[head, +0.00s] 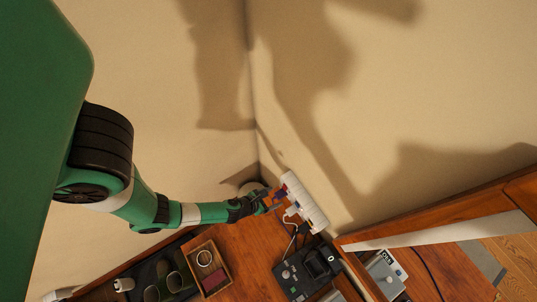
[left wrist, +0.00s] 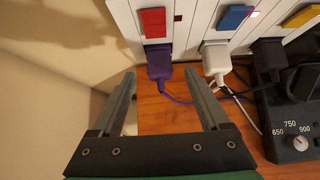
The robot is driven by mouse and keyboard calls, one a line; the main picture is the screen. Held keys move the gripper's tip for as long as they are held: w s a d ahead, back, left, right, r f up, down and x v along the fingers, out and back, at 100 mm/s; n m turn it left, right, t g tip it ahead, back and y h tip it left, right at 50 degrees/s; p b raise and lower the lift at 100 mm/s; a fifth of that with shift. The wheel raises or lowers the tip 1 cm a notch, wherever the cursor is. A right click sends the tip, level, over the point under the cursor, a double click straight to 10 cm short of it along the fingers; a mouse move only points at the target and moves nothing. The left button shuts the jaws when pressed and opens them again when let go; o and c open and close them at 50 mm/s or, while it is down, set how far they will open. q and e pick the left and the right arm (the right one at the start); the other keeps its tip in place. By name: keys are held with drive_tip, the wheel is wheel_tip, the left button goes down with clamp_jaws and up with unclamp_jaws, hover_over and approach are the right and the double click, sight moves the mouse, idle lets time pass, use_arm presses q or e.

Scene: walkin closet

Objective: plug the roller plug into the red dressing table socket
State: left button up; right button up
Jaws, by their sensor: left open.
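A white socket strip (head: 304,203) stands at the wall end of the wooden dressing table; it also shows in the left wrist view (left wrist: 190,30). It carries a red marker (left wrist: 153,22), a blue marker (left wrist: 234,17) and a yellow one. A purple plug (left wrist: 159,64) with a purple cord sits against the strip at the red marker; how deep it sits I cannot tell. My left gripper (head: 272,198) is open and empty, its fingertips apart on either side of the plug's line, just short of it. My right gripper is out of view. No label shows which device the purple cord serves.
A white plug (left wrist: 216,62) and a black plug (left wrist: 268,54) sit at the blue and yellow markers. A black device with a dial (left wrist: 296,140) stands close on the right.

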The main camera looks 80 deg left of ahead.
use_arm(q)
drive_tip(key=v, duration=0.9)
drive_tip(key=shift+p, duration=0.45)
drive_tip(key=shift+r, duration=0.1)
